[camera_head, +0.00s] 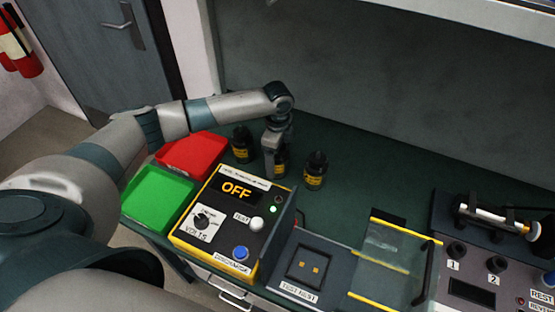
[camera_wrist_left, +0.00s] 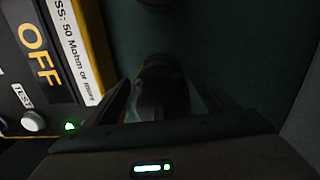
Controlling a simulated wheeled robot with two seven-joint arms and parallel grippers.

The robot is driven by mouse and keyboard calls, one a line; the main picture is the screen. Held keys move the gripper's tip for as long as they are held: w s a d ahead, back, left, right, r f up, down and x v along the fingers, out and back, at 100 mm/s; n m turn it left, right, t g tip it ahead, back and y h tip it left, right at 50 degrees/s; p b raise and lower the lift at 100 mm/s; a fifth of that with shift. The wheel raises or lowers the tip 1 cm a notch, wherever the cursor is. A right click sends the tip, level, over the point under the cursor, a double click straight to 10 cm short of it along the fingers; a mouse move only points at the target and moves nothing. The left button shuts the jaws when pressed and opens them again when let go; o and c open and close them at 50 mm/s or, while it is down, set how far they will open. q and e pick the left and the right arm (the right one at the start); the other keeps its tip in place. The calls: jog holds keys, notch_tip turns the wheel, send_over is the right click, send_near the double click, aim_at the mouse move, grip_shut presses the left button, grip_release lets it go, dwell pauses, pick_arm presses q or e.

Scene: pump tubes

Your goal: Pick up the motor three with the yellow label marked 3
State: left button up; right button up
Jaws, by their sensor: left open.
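Three black motors with yellow labels stand on the dark green bench in the head view: a left one (camera_head: 242,145), a middle one (camera_head: 281,168) partly hidden by my gripper, and a right one (camera_head: 315,170). The label numbers are too small to read. My left gripper (camera_head: 273,155) points down at the middle motor. In the left wrist view a dark motor (camera_wrist_left: 152,85) lies between the open fingers of the left gripper (camera_wrist_left: 160,95), with no clear contact. My right gripper is not in view.
A red tray (camera_head: 190,152) and a green tray (camera_head: 155,200) lie to the left. A yellow-edged tester (camera_head: 215,235) showing OFF stands in front of the motors. A test nest (camera_head: 300,290), a clear panel (camera_head: 390,247) and a control box (camera_head: 470,290) are to the right.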

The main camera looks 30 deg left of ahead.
pick_arm(q)
grip_shut()
jog(key=shift+w+r, duration=0.15)
dwell(0.4)
jog(key=shift+r, duration=0.1)
jog(key=shift+w+r, duration=0.1)
jog(key=shift+r, duration=0.3)
notch_tip(320, 180, up, 8)
jog(key=b, duration=0.2)
jog(key=shift+f+b, duration=0.25)
jog(key=shift+b, duration=0.15)
jog(key=shift+r, duration=0.75)
